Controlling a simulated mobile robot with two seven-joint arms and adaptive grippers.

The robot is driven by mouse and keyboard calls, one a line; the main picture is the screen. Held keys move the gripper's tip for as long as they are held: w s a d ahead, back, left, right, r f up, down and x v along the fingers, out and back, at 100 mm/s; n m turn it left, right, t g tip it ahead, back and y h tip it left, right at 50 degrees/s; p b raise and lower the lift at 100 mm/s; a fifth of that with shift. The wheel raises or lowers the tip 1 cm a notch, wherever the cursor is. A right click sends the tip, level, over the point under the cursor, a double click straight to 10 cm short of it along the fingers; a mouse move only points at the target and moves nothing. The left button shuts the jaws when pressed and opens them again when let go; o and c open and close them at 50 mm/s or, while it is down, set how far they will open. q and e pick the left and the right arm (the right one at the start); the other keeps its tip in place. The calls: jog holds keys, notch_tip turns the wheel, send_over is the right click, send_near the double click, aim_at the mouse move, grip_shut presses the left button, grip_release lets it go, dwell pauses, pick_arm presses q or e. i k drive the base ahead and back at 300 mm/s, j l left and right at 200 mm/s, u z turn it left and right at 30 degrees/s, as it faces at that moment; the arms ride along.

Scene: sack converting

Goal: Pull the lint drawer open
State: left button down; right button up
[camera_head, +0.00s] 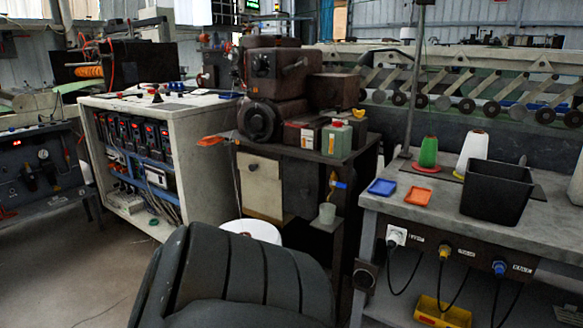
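A pale beige drawer-like front (260,187) is set in the dark stand under the old brown machine (275,90), in the middle of the head view. It has a small dark handle or latch near its top. It looks shut, flush with the stand; no label naming it the lint drawer is readable. Its lower part is close behind a white bucket. Neither of my grippers shows in the view.
A workbench (400,212) with a black bin (497,192) stands right. A white cabinet (150,180) stands left. Grey floor is clear at lower left.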

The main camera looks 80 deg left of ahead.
aim_at(264, 166)
jog(key=u, duration=2.7)
jog(key=i+j+z, duration=0.2)
jog(key=i+j, duration=0.2)
jog(key=i, duration=0.05)
